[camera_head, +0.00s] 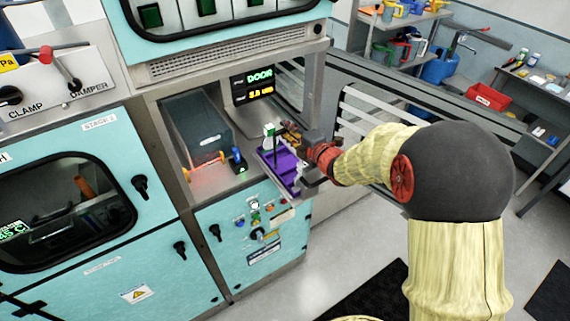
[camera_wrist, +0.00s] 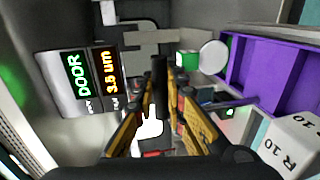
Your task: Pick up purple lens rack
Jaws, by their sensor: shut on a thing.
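The purple lens rack (camera_head: 284,168) is at the right front of the open bay in the teal machine, in front of my arm's end. In the wrist view, part of the rack (camera_wrist: 238,62) fills the right side, with open compartments. My gripper (camera_head: 291,134) is beside the rack's far end. In the wrist view, the fingers (camera_wrist: 160,72) come together around a narrow dark upright piece, which appears to belong to the rack; the join is hidden. A white block marked "R 10" (camera_wrist: 294,142) and a green-and-white piece (camera_wrist: 187,62) are near the rack.
A dark grey box (camera_head: 198,125) stands in the bay to the left, with a small blue item (camera_head: 237,160) nearby. The door display (camera_head: 252,84) is behind. Bay walls are close around my gripper. Control knobs (camera_head: 258,233) are below. Open floor lies to the right.

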